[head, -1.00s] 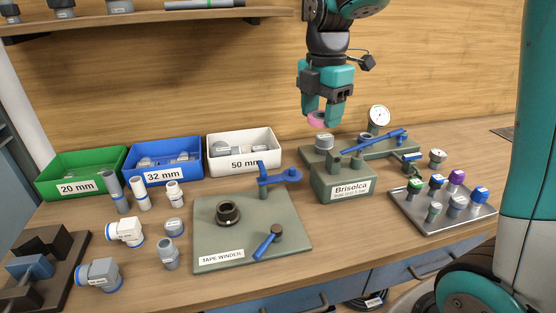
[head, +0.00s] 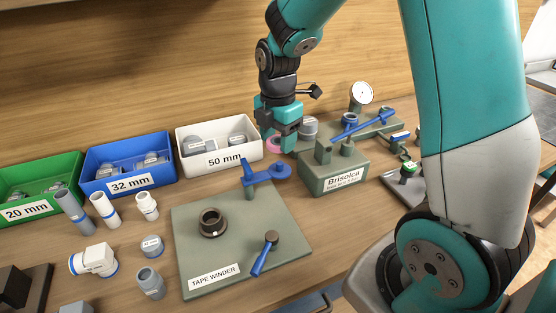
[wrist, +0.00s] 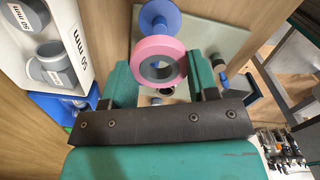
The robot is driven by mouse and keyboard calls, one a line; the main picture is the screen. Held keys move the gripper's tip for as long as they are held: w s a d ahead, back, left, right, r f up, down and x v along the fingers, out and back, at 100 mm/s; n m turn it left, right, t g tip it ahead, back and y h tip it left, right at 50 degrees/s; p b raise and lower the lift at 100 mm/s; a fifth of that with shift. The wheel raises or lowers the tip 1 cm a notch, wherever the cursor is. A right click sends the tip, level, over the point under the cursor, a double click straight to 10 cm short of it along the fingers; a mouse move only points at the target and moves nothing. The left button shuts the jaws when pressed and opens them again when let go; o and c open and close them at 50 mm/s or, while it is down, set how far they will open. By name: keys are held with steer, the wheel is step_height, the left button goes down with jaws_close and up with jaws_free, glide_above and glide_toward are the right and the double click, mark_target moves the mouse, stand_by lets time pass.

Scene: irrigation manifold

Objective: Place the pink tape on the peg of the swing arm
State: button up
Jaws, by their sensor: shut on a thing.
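The pink tape (head: 273,144) is a ring held between the jaws of my gripper (head: 279,143), above the bench. In the wrist view the pink tape (wrist: 141,60) shows its grey core between the two teal fingers of my gripper (wrist: 161,66). The blue swing arm (head: 265,173) stands on the tape winder's green plate (head: 195,250), below and slightly left of my gripper, apart from the tape. It has an upright blue piece at its left and a round end at its right. A blue round part (wrist: 160,16) shows beyond the tape; its peg is not clear.
The white 50 mm bin (head: 215,165) stands left of my gripper. The green Brisolca block (head: 333,178) and its gauge (head: 361,93) stand to the right. A dark spool (head: 212,223) and a blue-handled tool (head: 265,254) are on the winder plate. Fittings stand at left.

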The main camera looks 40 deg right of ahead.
mark_target(279, 163)
steer(key=shift+f, duration=3.45)
steer(key=shift+f, duration=0.2)
steer(key=o, duration=0.9)
steer(key=shift+r, duration=0.1)
step_height(279, 163, up, 12)
steer(key=s+a+r+m+y, duration=0.1)
steer(key=s+a+m, duration=0.3)
steer(key=s, duration=0.3)
steer(key=s+a+r+m+y, duration=0.1)
steer(key=s+a+r+m, duration=0.1)
steer(key=s+a+m, duration=0.2)
steer(key=s+a+r+m+y, duration=0.2)
steer(key=s+a+m, duration=0.3)
steer(key=s+a, duration=0.3)
steer(key=shift+s+a+r, duration=0.15)
steer(key=shift+s+a, duration=0.05)
steer(key=shift+s, duration=0.75)
